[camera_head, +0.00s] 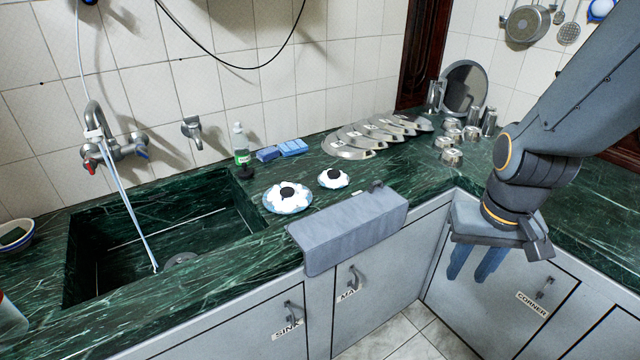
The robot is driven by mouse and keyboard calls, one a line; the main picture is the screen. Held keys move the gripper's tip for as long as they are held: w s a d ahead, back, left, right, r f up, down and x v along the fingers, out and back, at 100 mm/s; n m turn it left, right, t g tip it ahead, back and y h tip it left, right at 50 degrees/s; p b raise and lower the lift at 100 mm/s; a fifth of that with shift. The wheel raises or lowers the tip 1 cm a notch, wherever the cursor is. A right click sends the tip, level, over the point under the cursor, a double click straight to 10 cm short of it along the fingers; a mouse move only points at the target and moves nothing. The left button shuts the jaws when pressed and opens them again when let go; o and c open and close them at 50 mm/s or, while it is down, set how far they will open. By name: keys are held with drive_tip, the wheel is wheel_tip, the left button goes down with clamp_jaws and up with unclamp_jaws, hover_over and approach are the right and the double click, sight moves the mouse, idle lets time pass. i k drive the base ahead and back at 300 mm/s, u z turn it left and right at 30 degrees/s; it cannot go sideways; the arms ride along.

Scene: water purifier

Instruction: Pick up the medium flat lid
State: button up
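Several flat, shiny metal lids (349,146) lie overlapping in a fanned row on the green marble counter (420,176), near the back wall. Their sizes differ a little, and I cannot tell which is the medium one. My gripper (469,278) hangs at the right, in front of the corner cabinet, with its blue fingers pointing down. The fingers stand apart with a gap between them and nothing in it. It is to the right of the lids and nearer the camera, apart from them.
A grey cloth (350,230) drapes over the front edge. Metal cups (452,157) and a round tray (464,86) stand right of the flat lids. A soap bottle (241,150) and blue sponges (283,150) are left.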

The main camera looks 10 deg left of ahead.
sight(285, 198)
drive_tip(key=i, duration=0.65)
drive_tip(key=u, duration=0.9)
drive_tip(key=i, duration=0.5)
drive_tip(key=u, duration=0.5)
